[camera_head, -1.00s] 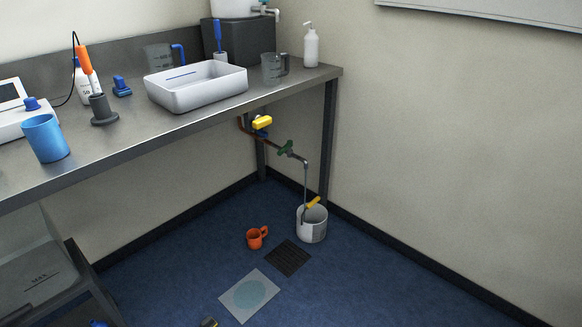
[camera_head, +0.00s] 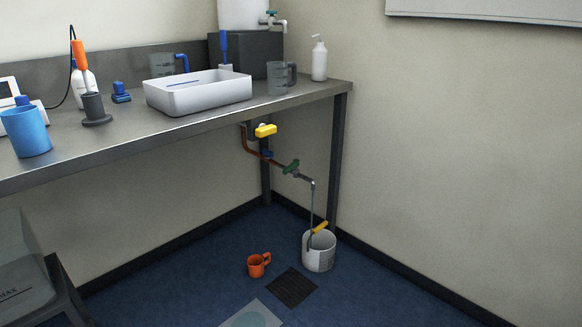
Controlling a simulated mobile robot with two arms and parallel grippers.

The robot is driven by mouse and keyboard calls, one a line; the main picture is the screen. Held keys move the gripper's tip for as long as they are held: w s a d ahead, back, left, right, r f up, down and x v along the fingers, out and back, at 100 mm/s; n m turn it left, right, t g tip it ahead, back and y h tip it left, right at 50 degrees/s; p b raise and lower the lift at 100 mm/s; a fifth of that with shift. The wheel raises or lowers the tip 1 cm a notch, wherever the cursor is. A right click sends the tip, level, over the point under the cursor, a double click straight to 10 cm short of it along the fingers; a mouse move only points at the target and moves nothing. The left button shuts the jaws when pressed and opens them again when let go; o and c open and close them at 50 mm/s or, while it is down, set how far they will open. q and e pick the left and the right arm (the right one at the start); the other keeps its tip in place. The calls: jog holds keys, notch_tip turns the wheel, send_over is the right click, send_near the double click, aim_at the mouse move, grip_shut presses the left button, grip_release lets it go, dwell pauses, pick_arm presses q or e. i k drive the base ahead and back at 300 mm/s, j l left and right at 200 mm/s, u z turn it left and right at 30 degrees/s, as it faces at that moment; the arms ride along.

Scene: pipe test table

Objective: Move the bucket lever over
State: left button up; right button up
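A white bucket (camera_head: 320,254) stands on the blue floor by the right table leg. A thin grey spout (camera_head: 313,205) drops from the pipe into it. On the pipe under the table are a yellow lever (camera_head: 266,131) at the upper end and a green lever (camera_head: 291,166) lower down, nearer the bucket. Which lever the task names is not marked. Neither of my grippers is in view.
An orange mug (camera_head: 257,265) and a dark grate (camera_head: 291,287) are on the floor in front of the bucket. The steel table (camera_head: 200,125) overhangs the pipe. A dark-framed stand with a grey bin (camera_head: 22,262) is at the lower left. Floor to the right is clear.

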aim_at(296, 162)
jog(key=i+l+u, duration=0.3)
jog(key=i, duration=0.4)
jog(key=i+l+u, duration=0.25)
jog(key=i+l, duration=0.15)
jog(key=i, duration=0.3)
jog(key=i+l+u, duration=0.3)
jog(key=i+l, duration=0.25)
jog(key=i, duration=0.1)
